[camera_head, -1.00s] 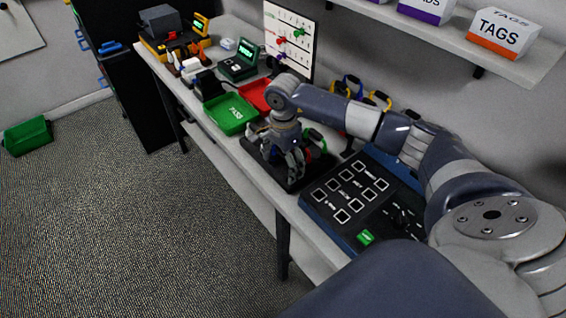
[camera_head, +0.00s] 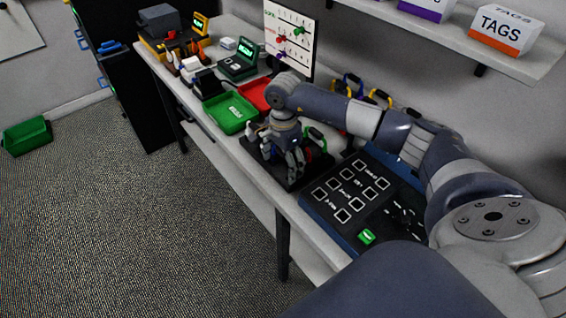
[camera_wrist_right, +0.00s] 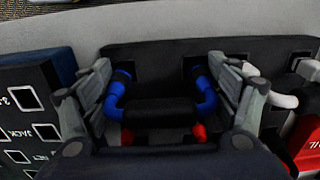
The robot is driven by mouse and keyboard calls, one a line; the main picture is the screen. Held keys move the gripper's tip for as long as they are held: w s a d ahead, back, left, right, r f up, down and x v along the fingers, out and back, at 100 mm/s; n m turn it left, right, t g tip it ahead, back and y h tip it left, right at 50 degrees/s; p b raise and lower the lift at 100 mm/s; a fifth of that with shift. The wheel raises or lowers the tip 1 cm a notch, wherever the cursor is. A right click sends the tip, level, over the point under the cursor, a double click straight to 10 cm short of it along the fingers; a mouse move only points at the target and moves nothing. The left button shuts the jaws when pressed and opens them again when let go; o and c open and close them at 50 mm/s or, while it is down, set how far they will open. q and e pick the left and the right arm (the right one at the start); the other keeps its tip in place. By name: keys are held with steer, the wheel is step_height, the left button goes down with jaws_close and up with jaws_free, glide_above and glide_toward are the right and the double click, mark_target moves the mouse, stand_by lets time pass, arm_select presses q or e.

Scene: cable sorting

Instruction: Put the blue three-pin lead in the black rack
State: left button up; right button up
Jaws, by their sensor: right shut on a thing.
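The black rack (camera_head: 317,168) lies on the bench between the green tray and the dark panel. My right gripper (camera_head: 284,160) points down over it. In the right wrist view, its two fingers are closed on the blue lead (camera_wrist_right: 205,98), a lead with blue bent ends and a black middle. The black surface of the rack (camera_wrist_right: 155,50) lies behind and below the lead. I cannot tell whether the lead touches the rack. My left gripper is not in view.
A red lead (camera_wrist_right: 199,132) shows under the blue one, and a white and red lead (camera_wrist_right: 305,75) is at the right. The green tray (camera_head: 229,112) and red tray (camera_head: 254,96) are beyond the rack. The dark button panel (camera_head: 352,190) is nearer. The bench edge is close.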

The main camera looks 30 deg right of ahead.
steer(key=o, duration=1.1)
steer(key=shift+r, duration=0.15)
steer(key=shift+r+p, duration=2.25)
steer(key=shift+r, duration=1.65)
